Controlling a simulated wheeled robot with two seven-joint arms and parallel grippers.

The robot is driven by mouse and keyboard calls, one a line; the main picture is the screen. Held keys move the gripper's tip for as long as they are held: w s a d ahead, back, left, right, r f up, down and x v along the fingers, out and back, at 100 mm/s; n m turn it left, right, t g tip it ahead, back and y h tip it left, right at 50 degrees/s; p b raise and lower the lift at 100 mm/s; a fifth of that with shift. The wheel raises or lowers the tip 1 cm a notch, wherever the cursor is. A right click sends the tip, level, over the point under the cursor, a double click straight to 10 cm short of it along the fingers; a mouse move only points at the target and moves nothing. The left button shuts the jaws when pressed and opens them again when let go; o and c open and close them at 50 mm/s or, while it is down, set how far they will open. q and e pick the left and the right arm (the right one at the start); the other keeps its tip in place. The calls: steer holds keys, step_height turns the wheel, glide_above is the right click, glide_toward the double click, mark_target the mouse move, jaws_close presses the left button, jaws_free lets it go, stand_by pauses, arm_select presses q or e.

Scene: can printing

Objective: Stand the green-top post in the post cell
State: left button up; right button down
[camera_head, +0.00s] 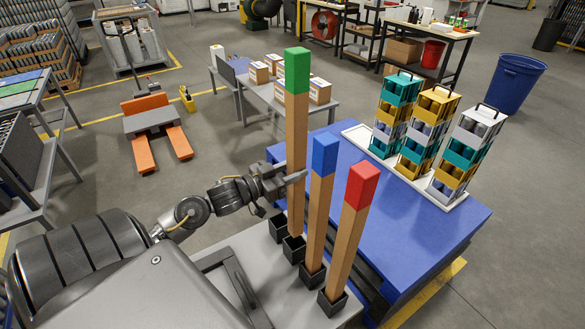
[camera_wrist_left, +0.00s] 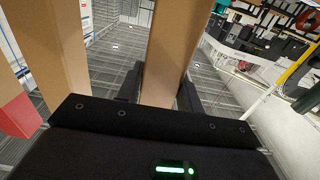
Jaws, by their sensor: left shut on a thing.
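The green-top post (camera_head: 296,125) is a tall, upright tan post with a green block on top. My left gripper (camera_head: 287,180) is shut around its lower-middle part. In the left wrist view the post's tan shaft (camera_wrist_left: 172,45) runs between the two fingers (camera_wrist_left: 158,95). The post's lower end is at the mouth of a black square cell (camera_head: 294,249); I cannot tell whether it is inside or just above. Another black cell (camera_head: 278,228) beside it looks empty. My right gripper is not in view.
The blue-top post (camera_head: 323,180) and red-top post (camera_head: 350,220) lean slightly, standing in black cells nearer the camera, close to my left gripper. A blue table (camera_head: 420,215) behind carries a white tray with stacked colored racks (camera_head: 428,115).

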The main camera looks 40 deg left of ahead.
arm_select(q)
step_height(320, 180, down, 4)
steer(key=shift+f+b, duration=0.15)
steer(key=shift+b, duration=0.95)
steer(key=shift+p, duration=0.35)
stand_by(0.5)
steer(key=shift+p, duration=0.3)
steer(key=shift+p, duration=0.35)
stand_by(0.4)
